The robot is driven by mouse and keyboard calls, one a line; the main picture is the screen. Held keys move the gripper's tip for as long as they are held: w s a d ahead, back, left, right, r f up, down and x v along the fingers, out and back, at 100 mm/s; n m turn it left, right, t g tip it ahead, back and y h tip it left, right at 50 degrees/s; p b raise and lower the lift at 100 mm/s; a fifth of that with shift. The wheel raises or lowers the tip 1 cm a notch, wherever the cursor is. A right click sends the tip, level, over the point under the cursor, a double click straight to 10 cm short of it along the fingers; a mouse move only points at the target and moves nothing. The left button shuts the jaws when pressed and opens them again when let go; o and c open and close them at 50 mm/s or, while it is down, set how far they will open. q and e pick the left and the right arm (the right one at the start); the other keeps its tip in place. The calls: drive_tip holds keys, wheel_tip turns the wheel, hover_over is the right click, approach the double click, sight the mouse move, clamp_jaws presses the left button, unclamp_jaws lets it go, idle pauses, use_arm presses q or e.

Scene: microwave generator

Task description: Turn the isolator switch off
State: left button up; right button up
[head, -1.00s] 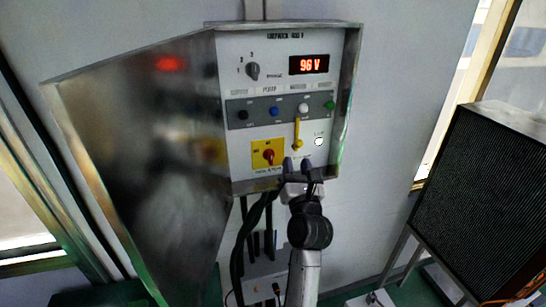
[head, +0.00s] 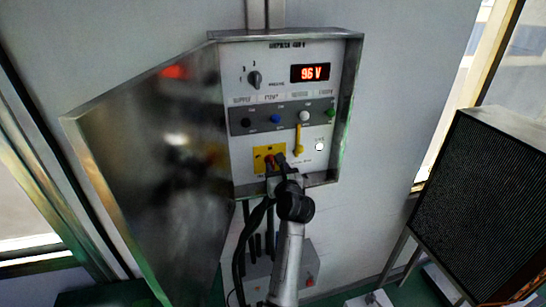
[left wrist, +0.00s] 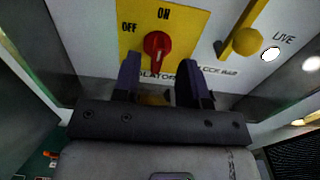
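The isolator switch is a red rotary knob (left wrist: 156,46) on a yellow plate (left wrist: 193,22) marked OFF and ON. In the left wrist view its pointer faces up toward ON. In the head view the yellow plate (head: 259,152) sits low on the control panel, and my gripper covers much of the knob. My left gripper (left wrist: 158,65) is open, with a finger to either side of the knob's lower end. The fingers look empty, and I cannot tell whether they touch the knob. My right gripper is in neither view.
A yellow lever (head: 298,140) and a white LIVE lamp (head: 320,147) are right of the switch. The open metal cabinet door (head: 165,170) stands on the left. A dark grille box (head: 480,200) stands at right.

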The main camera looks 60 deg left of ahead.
sight(273, 161)
use_arm(q)
drive_tip(key=shift+p+x, duration=0.55)
drive_tip(key=shift+x, duration=1.75)
drive_tip(key=shift+c, duration=0.3)
clamp_jaws()
